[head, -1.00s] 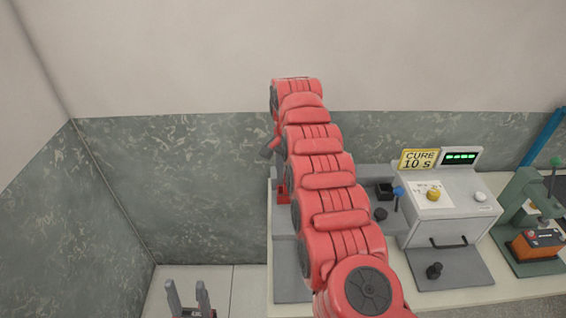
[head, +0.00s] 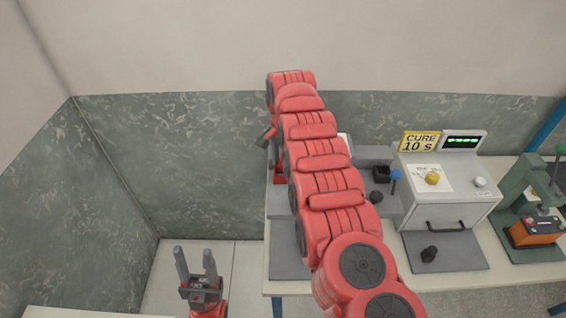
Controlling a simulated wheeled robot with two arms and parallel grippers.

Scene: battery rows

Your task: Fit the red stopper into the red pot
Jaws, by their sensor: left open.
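I cannot make out a red stopper or a red pot in the head view. My left gripper (head: 196,262) is at the lower left, dark fingers pointing up and spread apart, with nothing between them. It is over the pale floor, left of the bench. My red right arm crosses the middle of the view and hides part of the bench.
The bench (head: 374,284) carries a grey cure box (head: 448,211) with a yellow knob, a blue-tipped lever (head: 396,181), a black knob (head: 429,254) and a green press (head: 521,199) holding an orange battery (head: 533,232). Walls close off the left and back.

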